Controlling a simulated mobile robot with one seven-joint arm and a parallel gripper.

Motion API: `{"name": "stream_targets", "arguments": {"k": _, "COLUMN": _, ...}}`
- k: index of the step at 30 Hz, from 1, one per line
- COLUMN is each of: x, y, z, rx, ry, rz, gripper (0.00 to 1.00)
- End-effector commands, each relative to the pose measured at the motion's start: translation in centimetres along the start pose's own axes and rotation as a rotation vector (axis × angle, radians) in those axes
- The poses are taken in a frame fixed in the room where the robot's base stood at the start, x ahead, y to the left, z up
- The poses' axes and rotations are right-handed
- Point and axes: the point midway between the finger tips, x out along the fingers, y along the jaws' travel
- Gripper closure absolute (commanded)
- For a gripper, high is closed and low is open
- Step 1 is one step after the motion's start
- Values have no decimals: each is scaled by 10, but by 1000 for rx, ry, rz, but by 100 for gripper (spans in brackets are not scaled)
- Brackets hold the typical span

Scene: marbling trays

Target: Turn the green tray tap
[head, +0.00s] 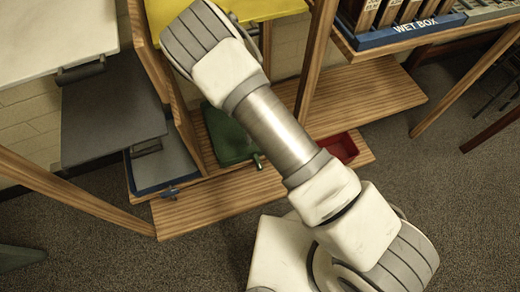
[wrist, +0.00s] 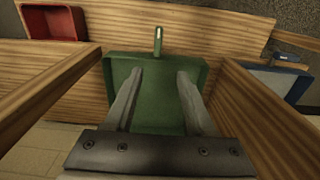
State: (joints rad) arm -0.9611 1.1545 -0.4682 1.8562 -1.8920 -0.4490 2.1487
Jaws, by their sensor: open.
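The green tray (head: 228,140) sits on the low wooden shelf, partly covered by my arm in the head view. Its small green tap (head: 258,161) sticks out from the front edge. In the wrist view the green tray (wrist: 155,66) lies below my gripper, between two wooden boards. The tap (wrist: 158,41) stands at its far edge, with a pale top. My gripper (wrist: 160,73) is open and empty, its two fingers apart over the tray. The tap is beyond the fingertips, roughly in line with the gap between them. The gripper is hidden in the head view.
A blue tray (wrist: 282,82) with its own tap is at right in the wrist view, and a red tray (wrist: 52,22) at upper left. Wooden boards (wrist: 265,108) flank the green tray closely. A yellow surface (head: 225,12) is above in the head view.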

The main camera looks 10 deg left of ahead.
Motion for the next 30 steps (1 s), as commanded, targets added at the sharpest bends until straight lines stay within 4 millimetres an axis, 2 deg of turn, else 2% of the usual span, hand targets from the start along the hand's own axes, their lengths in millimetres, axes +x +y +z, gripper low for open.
{"name": "stream_targets", "arguments": {"k": 7, "x": 12, "y": -1, "z": 6, "rx": -5, "ry": -23, "rz": 4, "gripper": 45}}
{"name": "stream_targets", "arguments": {"k": 11, "x": 28, "y": 0, "z": 7, "rx": -5, "ry": -24, "rz": 3, "gripper": 45}}
{"name": "stream_targets", "arguments": {"k": 24, "x": 124, "y": 0, "z": 9, "rx": -4, "ry": -23, "rz": 3, "gripper": 45}}
{"name": "stream_targets", "arguments": {"k": 30, "x": 160, "y": 0, "z": 10, "rx": -3, "ry": -22, "rz": 3, "gripper": 45}}
